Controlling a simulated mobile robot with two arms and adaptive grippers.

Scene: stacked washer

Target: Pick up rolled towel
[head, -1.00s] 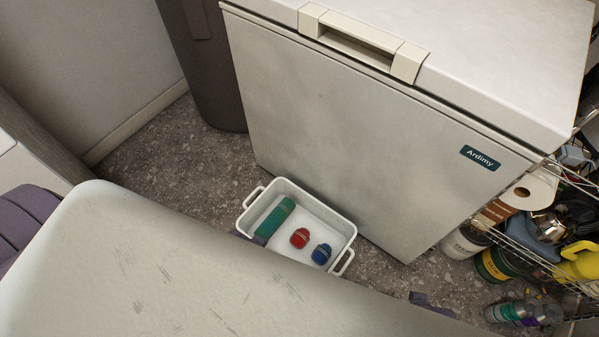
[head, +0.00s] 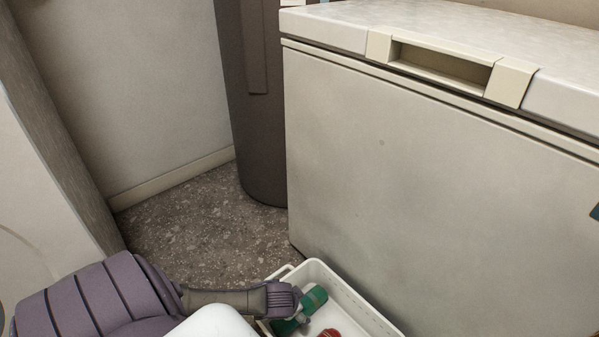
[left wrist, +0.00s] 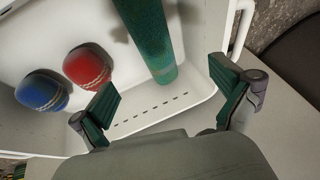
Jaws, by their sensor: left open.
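The rolled towel is a green cylinder (head: 316,297) lying in a white basket (head: 352,299) at the bottom of the head view. In the left wrist view the towel (left wrist: 149,38) runs from the top edge down to a rounded end near the basket's wall (left wrist: 150,118). My left gripper (head: 290,303) is at the basket beside the towel in the head view and partly covers it. In the left wrist view its fingers (left wrist: 165,105) are spread wide, with the towel's end between and beyond them, and nothing is held. My right gripper is not in view.
A red ball (left wrist: 87,66) and a blue ball (left wrist: 42,90) lie in the basket beside the towel. A white chest freezer (head: 430,200) stands right behind the basket. A dark bin (head: 258,120) stands at the back. The speckled floor (head: 200,235) left of the basket is clear.

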